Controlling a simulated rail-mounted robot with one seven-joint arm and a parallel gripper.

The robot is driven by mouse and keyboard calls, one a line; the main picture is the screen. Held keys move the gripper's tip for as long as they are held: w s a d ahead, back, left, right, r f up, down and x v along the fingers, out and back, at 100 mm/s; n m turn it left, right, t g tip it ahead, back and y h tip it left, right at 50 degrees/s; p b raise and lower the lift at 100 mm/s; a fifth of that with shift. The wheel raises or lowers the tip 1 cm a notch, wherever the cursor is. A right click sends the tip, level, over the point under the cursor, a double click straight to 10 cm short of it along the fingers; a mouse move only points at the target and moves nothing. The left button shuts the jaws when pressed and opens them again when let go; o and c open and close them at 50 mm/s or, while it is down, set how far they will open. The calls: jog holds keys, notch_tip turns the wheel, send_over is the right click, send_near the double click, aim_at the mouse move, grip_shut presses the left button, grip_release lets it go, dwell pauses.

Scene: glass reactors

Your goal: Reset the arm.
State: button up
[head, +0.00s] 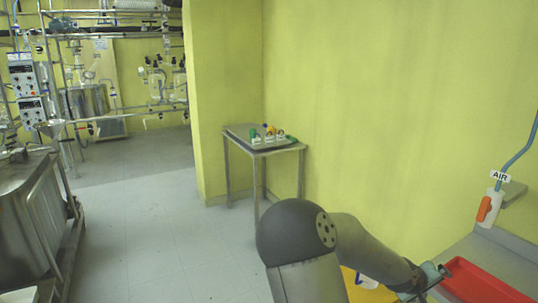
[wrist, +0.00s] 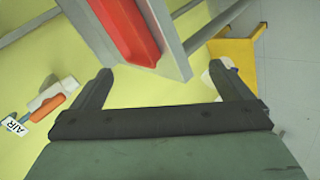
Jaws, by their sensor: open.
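My arm reaches from the bottom middle of the head view toward the lower right. My gripper (head: 428,283) is at its end, beside a red tray (head: 485,284). In the wrist view my gripper (wrist: 158,82) shows two dark fingers spread wide apart with nothing between them. The red tray also shows in the wrist view (wrist: 125,30), beyond the fingers and apart from them.
A bench (head: 510,262) along the right wall carries the tray. An orange-handled air valve (head: 487,208) with a blue hose is above it. A yellow stand (head: 368,290) is beside my arm. A small table (head: 240,145) holds several items. Steel vessels stand left; the middle floor is clear.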

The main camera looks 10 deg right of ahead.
jog(key=s+a+m+y+p, duration=0.15)
jog(key=a+y, duration=0.35)
jog(key=a, duration=0.8)
jog(key=s+a+n+y, duration=0.1)
jog(key=s+a+y, duration=0.25)
jog(key=a, duration=0.85)
jog(key=s+a+r+g, duration=0.1)
jog(key=s+a+r, duration=0.3)
jog(key=s+a, duration=0.2)
jog(key=s+a+r+n+g+y+p, duration=0.1)
jog(key=s+a+r, duration=0.3)
jog(key=s+a, duration=0.2)
jog(key=shift+s+a+g, duration=0.35)
jog(key=shift+s+g, duration=0.05)
jog(key=shift+s, duration=0.1)
jog(key=shift+y, duration=0.25)
